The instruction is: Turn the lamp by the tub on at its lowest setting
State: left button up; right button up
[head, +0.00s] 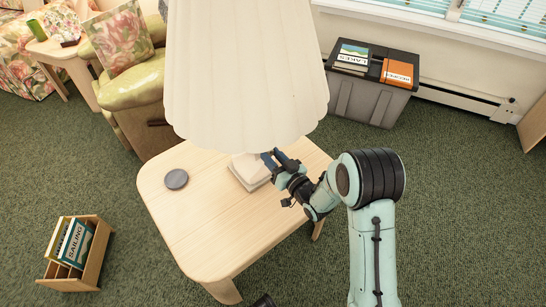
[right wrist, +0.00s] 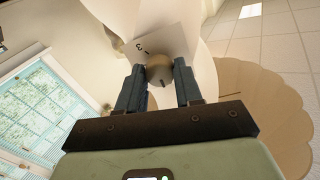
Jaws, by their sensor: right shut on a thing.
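The lamp has a large, pale pleated shade (head: 245,75) that hides most of what is under it in the head view. In the right wrist view its round knob (right wrist: 160,68) sits on a pale plate (right wrist: 177,42) with a "3" and other small marks. My right gripper (head: 272,160) is below the shade's lower rim. In the right wrist view its fingers (right wrist: 160,80) are shut on the knob, one on each side. A dark piece at the head view's bottom edge may be my left gripper; too little shows.
A book rack (head: 90,265) is on the floor at left. A green armchair (head: 130,85) stands behind.

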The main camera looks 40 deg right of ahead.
pick_arm(q)
jog(key=shift+s+f, duration=0.1)
pick_arm(e)
jog(key=m, duration=0.2)
jog(key=shift+m+b, duration=0.3)
jog(key=shift+b, duration=0.05)
pick_arm(q)
jog(key=shift+s+f, duration=0.4)
pick_arm(e)
jog(key=shift+m, duration=3.3)
pick_arm(q)
jog(key=shift+w, duration=0.1)
pick_arm(e)
jog(key=shift+m, duration=0.3)
jog(key=o, duration=1)
pick_arm(q)
jog(key=shift+r, duration=0.1)
pick_arm(e)
jog(key=shift+o, duration=0.2)
